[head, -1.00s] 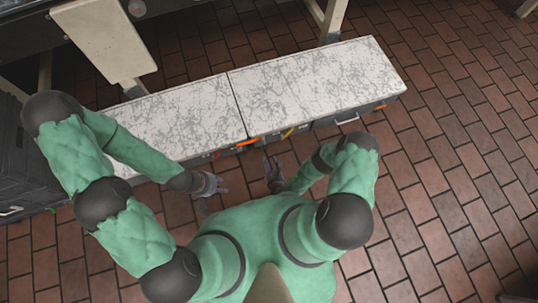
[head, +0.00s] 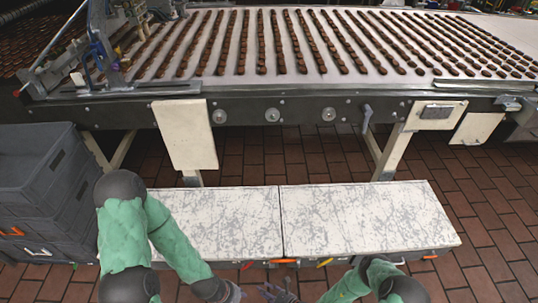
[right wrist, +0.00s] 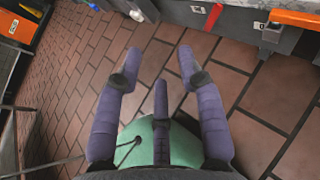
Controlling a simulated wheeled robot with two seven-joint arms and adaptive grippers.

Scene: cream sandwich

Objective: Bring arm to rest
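My right gripper (head: 277,291) is at the bottom edge of the head view, just in front of the low bench. In the right wrist view its purple fingers (right wrist: 158,65) are spread apart, with only brick floor between the tips and nothing held. My left arm (head: 170,245) comes in from the left, bent, passing over the left end of the bench. Its gripper (head: 234,292) is small and partly cut off at the bottom edge, so its opening is unclear. The two grippers are close together but apart.
A low bench with a speckled white top (head: 365,218) lies in front of me. Behind it stands a conveyor (head: 300,110) with rows of brown biscuits (head: 285,42). Grey crates (head: 45,175) are stacked at the left. Brick floor (head: 500,215) is clear at the right.

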